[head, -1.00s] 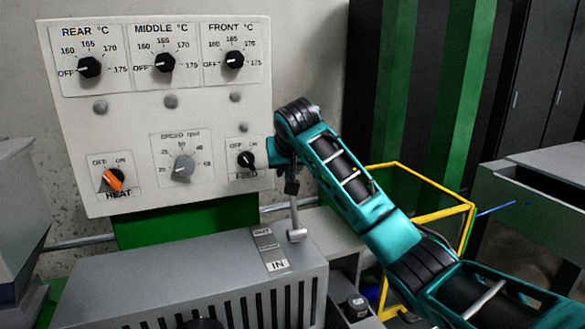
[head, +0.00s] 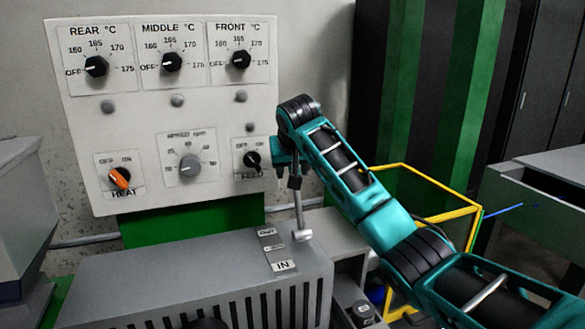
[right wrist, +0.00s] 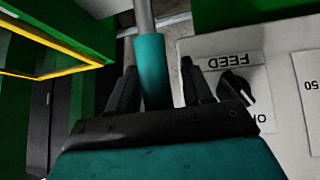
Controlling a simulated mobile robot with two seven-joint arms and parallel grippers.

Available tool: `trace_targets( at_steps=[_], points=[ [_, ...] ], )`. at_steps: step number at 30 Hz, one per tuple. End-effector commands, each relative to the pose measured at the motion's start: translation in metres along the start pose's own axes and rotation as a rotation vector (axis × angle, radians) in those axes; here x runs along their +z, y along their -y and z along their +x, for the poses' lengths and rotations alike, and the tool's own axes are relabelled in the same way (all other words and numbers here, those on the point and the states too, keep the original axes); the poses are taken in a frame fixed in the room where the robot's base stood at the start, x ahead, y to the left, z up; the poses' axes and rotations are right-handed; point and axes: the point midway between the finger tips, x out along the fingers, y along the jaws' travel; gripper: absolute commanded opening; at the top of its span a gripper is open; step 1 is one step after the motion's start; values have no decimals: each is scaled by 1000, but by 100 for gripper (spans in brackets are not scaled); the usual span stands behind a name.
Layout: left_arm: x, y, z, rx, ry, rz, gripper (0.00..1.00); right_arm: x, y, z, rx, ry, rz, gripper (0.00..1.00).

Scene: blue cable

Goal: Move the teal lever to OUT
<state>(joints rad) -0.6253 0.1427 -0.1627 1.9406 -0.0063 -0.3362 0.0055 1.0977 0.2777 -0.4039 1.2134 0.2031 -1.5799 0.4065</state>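The lever (head: 299,212) is a grey rod rising from a round pivot at the right of a label plate (head: 275,248) on the grey machine. The plate reads OUT at its far end and IN at its near end. The rod stands nearly upright. Its teal handle (right wrist: 152,72) shows in the right wrist view between the two dark fingers of my right gripper (right wrist: 158,85). The fingers stand apart around the handle, with a gap visible on the right side. In the head view the right gripper (head: 294,178) is at the rod's top and largely hides the handle. My left gripper is out of view.
A control panel (head: 220,115) with several knobs stands just behind and left of the right gripper. The FEED knob (head: 252,159) is close beside it. A yellow frame (head: 425,172) is to the right. The grey machine's top (head: 190,262) is clear on the left.

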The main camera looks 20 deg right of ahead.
Motion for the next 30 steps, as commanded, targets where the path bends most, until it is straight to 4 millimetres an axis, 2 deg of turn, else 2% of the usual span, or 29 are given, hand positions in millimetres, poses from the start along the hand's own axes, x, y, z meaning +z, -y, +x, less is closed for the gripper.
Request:
trace_targets(
  at_steps=[7, 11, 14, 24, 30],
  points=[
    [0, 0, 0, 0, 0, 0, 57, 0, 0, -1, 0, 0, 1, 52],
    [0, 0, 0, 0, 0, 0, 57, 0, 0, -9, 0, -2, 1, 52],
    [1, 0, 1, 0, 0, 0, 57, -1, 0, -24, -1, -5, 1, 52],
    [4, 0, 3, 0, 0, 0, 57, -1, 1, -98, -2, -5, 1, 52],
    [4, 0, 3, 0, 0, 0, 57, -1, 0, -124, -1, -3, 1, 52]
  ],
)
